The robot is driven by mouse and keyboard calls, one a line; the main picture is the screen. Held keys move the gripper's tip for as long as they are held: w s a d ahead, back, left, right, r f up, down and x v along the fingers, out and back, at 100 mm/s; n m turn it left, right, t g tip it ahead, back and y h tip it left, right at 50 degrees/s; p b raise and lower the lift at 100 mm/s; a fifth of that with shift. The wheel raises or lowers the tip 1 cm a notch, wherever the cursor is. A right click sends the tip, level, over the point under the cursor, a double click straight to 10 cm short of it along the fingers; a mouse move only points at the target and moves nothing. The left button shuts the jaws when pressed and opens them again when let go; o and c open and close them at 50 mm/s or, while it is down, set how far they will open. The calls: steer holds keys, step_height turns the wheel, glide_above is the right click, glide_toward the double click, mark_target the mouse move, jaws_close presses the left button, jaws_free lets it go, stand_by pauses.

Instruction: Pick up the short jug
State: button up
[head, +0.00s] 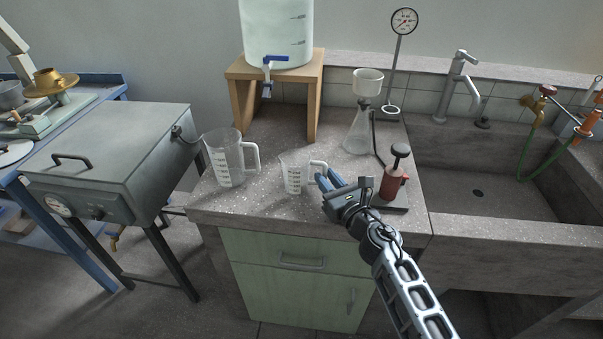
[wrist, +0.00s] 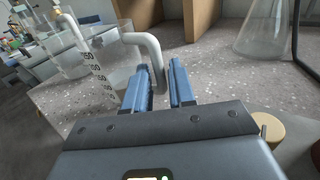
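In the wrist view, the jug (wrist: 112,72) is left of my gripper (wrist: 160,80). The lower part of its handle lies between the blue fingers, with only a narrow gap, and they look shut on it. I cannot tell whether the jug's base is clear of the bench. A taller clear jug (head: 226,163) stands to the left, apart from it.
A wooden stand (head: 232,95) with a water tank (head: 278,30) is behind. A flask with funnel (head: 358,132) and a red pump (head: 392,182) stand right. The sink (head: 480,190) is farther right, a grey metal box (head: 115,150) left.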

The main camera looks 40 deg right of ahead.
steer(key=shift+x, duration=1.8)
steer(key=shift+c, duration=0.4)
jaws_close()
